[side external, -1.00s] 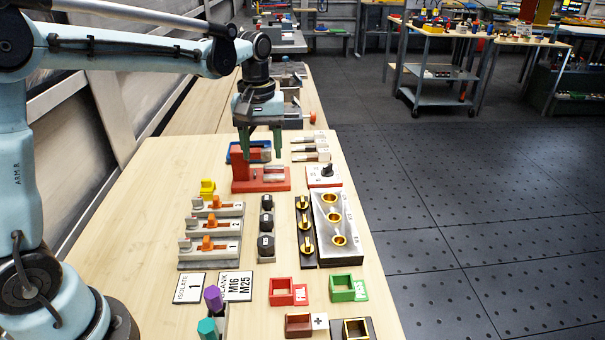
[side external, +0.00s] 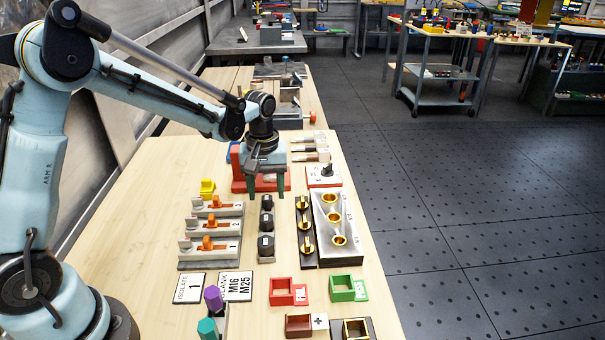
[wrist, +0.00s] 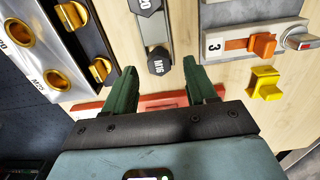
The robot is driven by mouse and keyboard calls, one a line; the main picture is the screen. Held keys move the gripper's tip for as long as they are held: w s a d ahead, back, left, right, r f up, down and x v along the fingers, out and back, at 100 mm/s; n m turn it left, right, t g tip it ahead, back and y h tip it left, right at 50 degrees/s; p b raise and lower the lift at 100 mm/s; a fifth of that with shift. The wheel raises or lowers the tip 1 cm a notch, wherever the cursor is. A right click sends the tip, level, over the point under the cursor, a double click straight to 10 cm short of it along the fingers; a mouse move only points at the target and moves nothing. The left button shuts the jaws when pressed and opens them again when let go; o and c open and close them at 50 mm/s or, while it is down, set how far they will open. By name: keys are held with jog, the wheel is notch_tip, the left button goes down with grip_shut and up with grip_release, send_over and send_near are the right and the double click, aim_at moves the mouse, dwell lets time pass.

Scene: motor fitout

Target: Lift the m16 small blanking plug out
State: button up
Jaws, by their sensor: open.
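The M16 small blanking plug (wrist: 159,62) is a black hex-headed plug marked M16, at the near end of a grey strip in the wrist view. In the side view it is the farthest plug (side external: 266,202) in a row of black plugs. My gripper (side external: 267,194) is open and empty, pointing down just behind and above this plug. In the wrist view, the green fingers of my gripper (wrist: 160,73) stand apart, left and right of the plug's line, not closed on it. The exact height gap is hard to tell.
Brass plugs (side external: 305,224) and a steel block (side external: 322,256) with gold-ringed holes stand right of the row. Orange-handled switches (side external: 208,244) and a yellow piece (side external: 207,187) stand left. A red fixture (side external: 240,184) is behind. A BLANK M16 M25 card (side external: 236,286) lies in front.

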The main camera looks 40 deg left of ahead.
aim_at(269, 200)
jog(key=shift+f, duration=0.8)
jog(key=shift+c, duration=0.2)
grip_shut()
jog(key=shift+r, duration=0.1)
jog(key=shift+r, duration=0.55)
jog(key=r, duration=0.1)
jog(key=d+r, duration=0.1)
jog(key=r, duration=0.1)
jog(key=shift+s+d+r, duration=0.15)
jog(key=shift+s+r, duration=0.2)
jog(key=s+d+r, duration=0.4)
jog(key=d+r, duration=0.2)
jog(key=d, duration=0.3)
jog(key=shift+s, duration=0.3)
